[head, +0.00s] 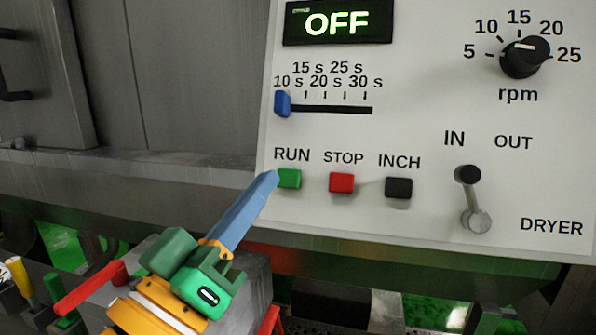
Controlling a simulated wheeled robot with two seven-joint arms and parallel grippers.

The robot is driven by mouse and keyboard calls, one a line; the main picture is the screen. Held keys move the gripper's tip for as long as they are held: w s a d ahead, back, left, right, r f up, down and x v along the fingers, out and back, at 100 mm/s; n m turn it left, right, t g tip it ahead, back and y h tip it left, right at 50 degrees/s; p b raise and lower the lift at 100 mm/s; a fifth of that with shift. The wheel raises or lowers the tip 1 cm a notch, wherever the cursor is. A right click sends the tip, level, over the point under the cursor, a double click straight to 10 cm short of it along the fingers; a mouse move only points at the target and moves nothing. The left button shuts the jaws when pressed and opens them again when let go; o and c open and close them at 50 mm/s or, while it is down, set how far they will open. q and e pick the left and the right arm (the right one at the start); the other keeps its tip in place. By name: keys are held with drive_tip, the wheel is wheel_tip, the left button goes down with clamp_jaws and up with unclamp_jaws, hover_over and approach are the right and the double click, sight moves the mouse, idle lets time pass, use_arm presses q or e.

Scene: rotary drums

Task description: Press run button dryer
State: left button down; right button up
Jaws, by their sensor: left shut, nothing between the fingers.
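The dryer's control panel (420,225) is a white plate that fills the right of the head view. Its green RUN button (290,178) is at the lower left, under the RUN label. My left gripper (275,176) is shut and empty, its blue fingers pointing up and right. Its fingertips are at the left edge of the RUN button and overlap it slightly; I cannot tell whether they touch it. The display (338,24) reads OFF. My right gripper is not in view.
The red STOP button (341,183) and black INCH button (398,188) sit right of RUN. A lever (471,197) stands at IN. Above are a blue slider (282,103) at 10 s and an rpm knob (525,57). Coloured handles (53,287) stand at the lower left.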

sight(289, 178)
use_arm(q)
drive_tip(key=w, duration=0.2)
drive_tip(key=w+d+f, duration=0.1)
drive_tip(key=w, duration=0.1)
drive_tip(key=w+d+f, duration=0.1)
drive_tip(key=w, duration=0.2)
drive_tip(key=shift+f, duration=0.25)
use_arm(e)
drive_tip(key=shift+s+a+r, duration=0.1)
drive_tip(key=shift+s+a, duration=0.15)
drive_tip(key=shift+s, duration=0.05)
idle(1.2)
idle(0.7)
use_arm(q)
drive_tip(key=shift+w+d+f, duration=0.1)
drive_tip(key=shift+w+f, duration=0.05)
drive_tip(key=shift+w, duration=0.15)
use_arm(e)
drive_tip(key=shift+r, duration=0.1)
